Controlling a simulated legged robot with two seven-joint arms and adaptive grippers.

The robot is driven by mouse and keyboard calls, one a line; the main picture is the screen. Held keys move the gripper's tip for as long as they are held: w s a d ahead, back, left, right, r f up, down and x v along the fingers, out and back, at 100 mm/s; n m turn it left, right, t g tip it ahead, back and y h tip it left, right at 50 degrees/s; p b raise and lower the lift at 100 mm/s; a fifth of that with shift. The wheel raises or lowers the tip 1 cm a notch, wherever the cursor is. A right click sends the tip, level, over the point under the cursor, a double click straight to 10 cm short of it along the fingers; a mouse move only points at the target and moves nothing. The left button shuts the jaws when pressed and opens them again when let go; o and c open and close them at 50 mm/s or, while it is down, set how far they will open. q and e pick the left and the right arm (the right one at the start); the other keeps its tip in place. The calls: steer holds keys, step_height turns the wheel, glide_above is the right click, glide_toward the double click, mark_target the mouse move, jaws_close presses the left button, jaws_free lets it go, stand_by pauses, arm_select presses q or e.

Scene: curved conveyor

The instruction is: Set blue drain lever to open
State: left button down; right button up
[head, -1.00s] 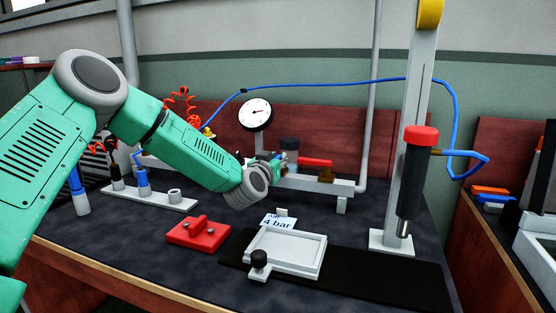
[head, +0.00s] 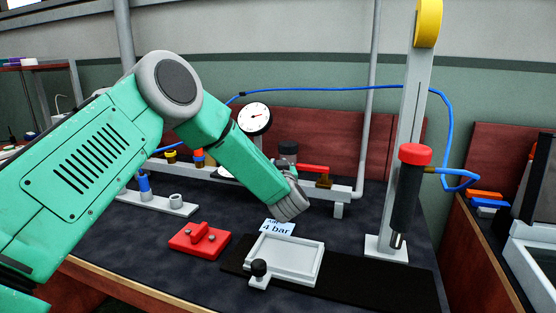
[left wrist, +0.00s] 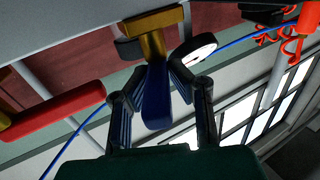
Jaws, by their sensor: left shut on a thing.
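The blue drain lever (left wrist: 157,98) shows in the left wrist view, projecting from a brass valve (left wrist: 152,44) toward my gripper. My left gripper (left wrist: 158,84) has one finger on each side of the lever and is shut on it. Contact on both sides is hard to make out. In the head view my left forearm hides the lever and the fingers, behind the wrist end near the grey pipe rail (head: 345,188). My right gripper is not in view.
A red lever (head: 313,168) on the rail is close to the right; it also shows in the wrist view (left wrist: 60,108). A pressure gauge (head: 255,118) stands behind. A red block (head: 199,240), a white tray (head: 285,260) and a press column (head: 405,150) are nearer.

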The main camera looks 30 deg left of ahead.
arm_select(q)
steer(key=shift+w+d+n+g+y+p, duration=0.1)
steer(key=shift+n+g+y+p, duration=0.25)
steer(key=shift+n+g+y, duration=0.3)
steer(key=shift+y, duration=0.35)
steer(key=c, duration=1.5)
jaws_free()
steer(key=shift+f, duration=0.1)
steer(key=v, duration=1.2)
steer(key=shift+w, duration=0.1)
